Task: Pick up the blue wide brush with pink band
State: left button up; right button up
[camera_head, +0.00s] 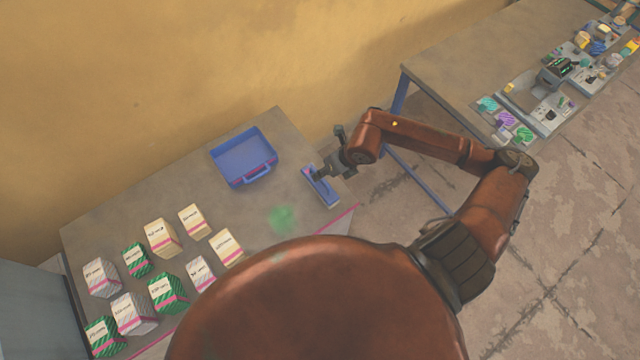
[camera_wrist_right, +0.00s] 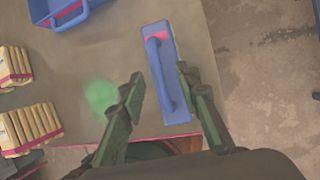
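The blue wide brush (camera_head: 322,190) lies near the right end of the grey table. In the right wrist view the brush (camera_wrist_right: 165,60) is a long blue block with a raised handle along its top and a pink patch near its far end. My right gripper (camera_head: 319,173) is over the far part of the brush in the head view. In the right wrist view the right gripper (camera_wrist_right: 160,76) is open, with one finger on each side of the brush's near half. I cannot tell whether the fingers touch it. My left gripper is not in view.
A blue tray (camera_head: 246,181) with a handle stands left of the brush. Several white, green and cream boxes with pink bands, one a cream box (camera_head: 162,238), fill the table's left part. A green powdery patch (camera_head: 283,218) lies nearby. A second table (camera_head: 450,65) holds small parts.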

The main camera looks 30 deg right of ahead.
jog(key=shift+x, duration=1.45)
jog(key=shift+a, duration=0.1)
jog(key=shift+s, duration=0.1)
jog(key=shift+c, duration=0.2)
grip_shut()
